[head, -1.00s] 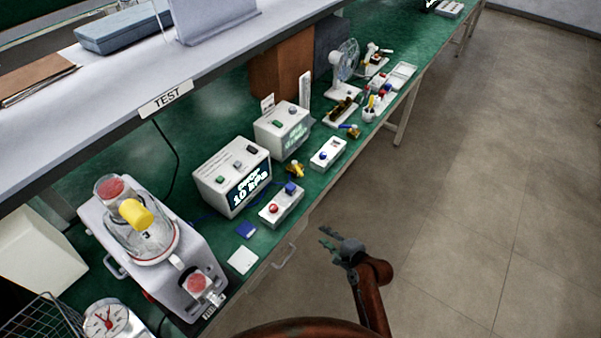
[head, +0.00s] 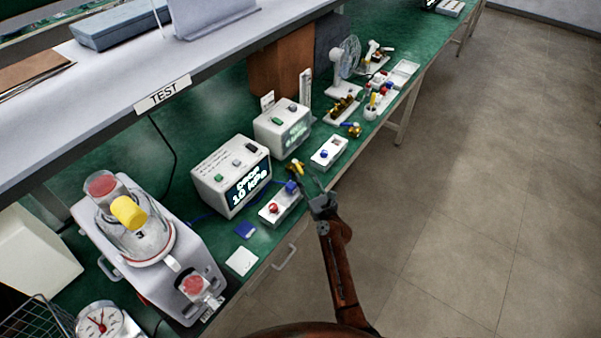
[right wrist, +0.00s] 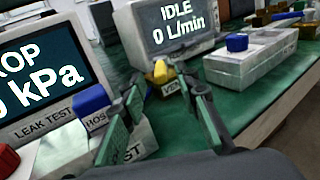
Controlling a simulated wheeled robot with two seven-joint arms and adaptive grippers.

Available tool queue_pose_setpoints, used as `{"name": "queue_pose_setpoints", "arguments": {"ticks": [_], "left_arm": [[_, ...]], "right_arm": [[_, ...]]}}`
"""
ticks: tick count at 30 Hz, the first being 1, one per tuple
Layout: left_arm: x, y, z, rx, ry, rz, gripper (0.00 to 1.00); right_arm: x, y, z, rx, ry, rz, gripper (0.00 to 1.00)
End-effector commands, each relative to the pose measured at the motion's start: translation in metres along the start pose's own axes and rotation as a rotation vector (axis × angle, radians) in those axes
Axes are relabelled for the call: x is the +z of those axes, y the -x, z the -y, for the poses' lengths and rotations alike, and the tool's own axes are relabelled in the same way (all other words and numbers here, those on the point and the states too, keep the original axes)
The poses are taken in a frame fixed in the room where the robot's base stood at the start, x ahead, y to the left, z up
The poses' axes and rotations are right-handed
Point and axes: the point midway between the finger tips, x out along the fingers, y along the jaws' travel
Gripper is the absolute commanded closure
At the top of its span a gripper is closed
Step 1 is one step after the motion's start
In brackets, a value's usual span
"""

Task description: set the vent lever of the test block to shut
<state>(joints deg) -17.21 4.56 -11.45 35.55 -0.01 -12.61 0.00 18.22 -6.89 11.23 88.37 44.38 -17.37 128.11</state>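The test block (right wrist: 138,143) is a small pale block with a TEST label in the right wrist view. A blue piece (right wrist: 91,100) by a HOSE label is at its left. A yellow lever (right wrist: 161,72) stands above a VENT label behind the block; it also shows in the head view (head: 297,167). Whether the lever is open or shut I cannot tell. My right gripper (right wrist: 168,84) is open and empty, its fingers spread on either side of the lever's line of sight and apparently short of it. In the head view the right gripper (head: 312,186) is at the bench's front edge. My left gripper is not in view.
Behind are a display reading 10 kPa (head: 247,188) and one reading IDLE (right wrist: 178,22). A white block with a blue knob (head: 324,153) is to the right. Floor in front is clear.

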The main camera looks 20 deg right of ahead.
Motion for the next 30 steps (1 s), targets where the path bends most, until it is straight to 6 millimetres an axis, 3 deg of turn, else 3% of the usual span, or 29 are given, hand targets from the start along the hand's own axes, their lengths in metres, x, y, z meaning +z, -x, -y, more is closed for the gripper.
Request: {"name": "queue_pose_setpoints", "arguments": {"ticks": [3, 9, 20, 30], "left_arm": [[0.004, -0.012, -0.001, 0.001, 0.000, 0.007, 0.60], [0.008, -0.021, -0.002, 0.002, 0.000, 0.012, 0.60], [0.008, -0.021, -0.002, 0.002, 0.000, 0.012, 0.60], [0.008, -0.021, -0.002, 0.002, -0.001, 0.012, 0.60]], "right_arm": [[-0.004, -0.021, -0.001, 0.001, 0.001, -0.001, 0.71], [-0.003, -0.041, -0.001, 0.002, 0.001, -0.001, 0.71], [0.000, -0.046, 0.000, 0.001, 0.002, -0.001, 0.71], [0.000, -0.045, 0.000, 0.001, 0.002, -0.001, 0.93]]}}
